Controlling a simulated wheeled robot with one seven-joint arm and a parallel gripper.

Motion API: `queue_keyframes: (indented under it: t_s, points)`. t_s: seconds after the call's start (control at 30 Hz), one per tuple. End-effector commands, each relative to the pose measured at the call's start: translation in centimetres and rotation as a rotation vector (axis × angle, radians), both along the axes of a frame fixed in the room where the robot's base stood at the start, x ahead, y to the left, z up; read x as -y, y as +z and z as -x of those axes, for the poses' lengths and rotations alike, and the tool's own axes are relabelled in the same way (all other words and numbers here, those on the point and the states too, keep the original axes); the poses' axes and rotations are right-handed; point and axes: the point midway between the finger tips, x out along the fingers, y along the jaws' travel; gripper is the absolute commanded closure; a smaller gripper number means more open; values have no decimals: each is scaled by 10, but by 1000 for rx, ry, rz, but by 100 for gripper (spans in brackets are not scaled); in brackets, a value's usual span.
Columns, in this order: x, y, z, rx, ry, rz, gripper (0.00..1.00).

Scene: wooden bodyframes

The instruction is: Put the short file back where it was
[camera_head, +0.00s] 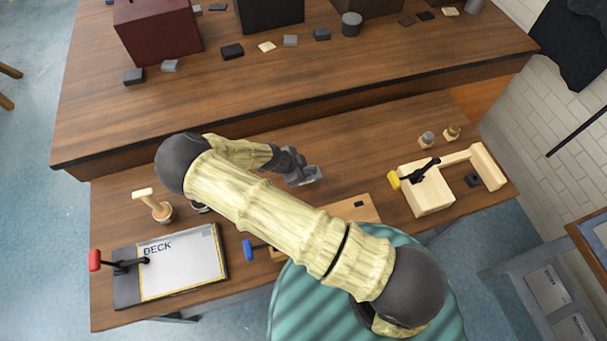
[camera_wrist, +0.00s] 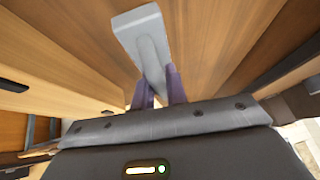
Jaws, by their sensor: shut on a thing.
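My gripper (camera_head: 292,160) is over the middle of the lower workbench, with its fingers shut on a grey piece (camera_head: 305,178). I take this piece for the short file, though its full shape is hard to tell. In the wrist view the file (camera_wrist: 146,36) has a pale grey, wide flat end and a narrower part that runs down between the purple-grey fingers (camera_wrist: 159,88). Wood surfaces lie behind it. I cannot tell whether it touches the bench.
My arm crosses the middle and hides part of a wooden block (camera_head: 353,209) with a blue-handled lever (camera_head: 248,250). A DECK board (camera_head: 180,265) lies left. A wooden fixture (camera_head: 430,195) stands right. Blocks and boxes stand on the upper bench (camera_head: 300,70). Bare bench (camera_head: 385,130) lies right of the gripper.

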Motion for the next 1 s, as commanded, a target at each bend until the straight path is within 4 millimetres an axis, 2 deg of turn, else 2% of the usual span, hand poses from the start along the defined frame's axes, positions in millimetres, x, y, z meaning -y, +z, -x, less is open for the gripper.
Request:
queue_keyframes:
  t_s: [0.27, 0.63, 1.0]
  points:
    - [0, -2, 0, 0, 0, 1, 100]
    - [0, -39, 0, 0, 0, 1, 100]
    - [0, -44, 0, 1, 0, 0, 100]
